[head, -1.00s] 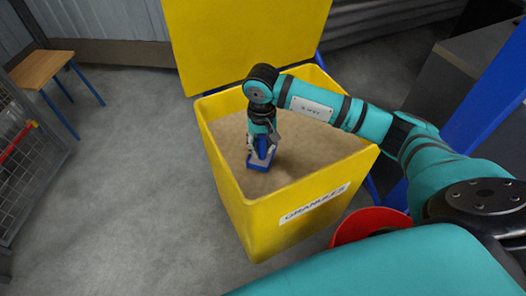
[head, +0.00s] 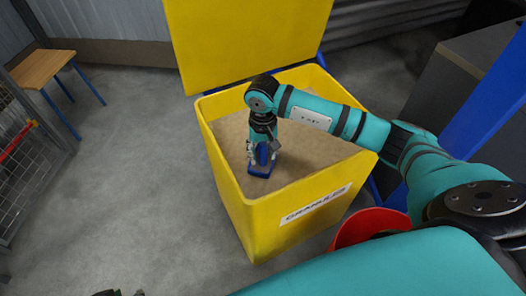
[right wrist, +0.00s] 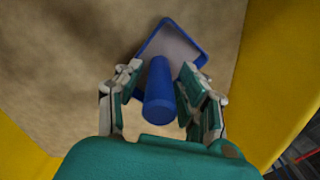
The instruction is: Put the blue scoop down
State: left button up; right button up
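The blue scoop (head: 259,171) is inside the yellow granules bin, its pan at the surface of the tan granules (head: 308,150). In the right wrist view the scoop's handle (right wrist: 158,92) points up toward the camera, and a greyish fill shows in its pan. My right gripper (head: 263,155) is over the scoop with a finger on each side of the handle. In the right wrist view a gap shows between the handle and each finger, so the gripper (right wrist: 162,72) looks open. Dark tips at the bottom edge may be my left gripper (head: 120,293); their state is unclear.
The yellow bin (head: 236,205) stands with its lid (head: 245,40) raised behind. A red round object (head: 365,226) is at its right front. A wooden stool (head: 42,68) and a wire cage (head: 28,150) are at the left. The grey floor between is clear.

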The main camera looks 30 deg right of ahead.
aim_at(263, 145)
jog(key=shift+o, duration=0.3)
jog(key=shift+r, duration=0.15)
notch_tip(263, 145, up, 3)
jog(key=shift+w+f+p, duration=0.1)
jog(key=shift+p, duration=0.4)
notch_tip(263, 145, up, 9)
jog(key=shift+r+p, duration=0.1)
jog(key=shift+p, duration=0.6)
pick_arm(q)
jog(key=s, duration=0.1)
jog(key=s+g, duration=0.1)
jog(key=s+r, duration=0.1)
jog(key=shift+a+g, duration=0.3)
jog(key=shift+a, duration=0.1)
